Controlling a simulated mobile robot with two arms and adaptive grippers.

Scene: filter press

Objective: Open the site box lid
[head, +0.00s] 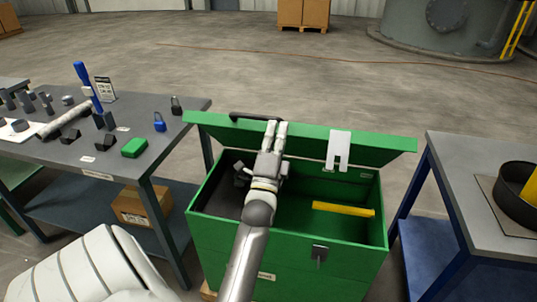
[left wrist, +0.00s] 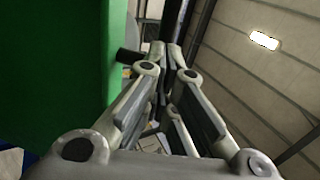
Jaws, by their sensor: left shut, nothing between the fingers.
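The green site box (head: 340,275) stands in the middle of the head view. Its green lid (head: 375,152) is raised and leans back at the rear edge, so the inside shows. A black handle (head: 242,117) runs along the lid's top edge, and a pale hasp plate (head: 339,148) hangs on the lid. My left gripper (head: 276,124) is shut and empty, in front of the lid beside the handle. In the left wrist view, the gripper (left wrist: 171,48) has the green lid (left wrist: 50,70) on its left. Whether the fingers touch the lid or handle is unclear. My right gripper is not seen.
A yellow bar (head: 343,209) lies inside the box. A grey bench (head: 70,155) with tools and padlocks stands left, and a blue-legged table (head: 460,150) with a black pan (head: 515,200) stands right. The floor behind the box is mostly clear.

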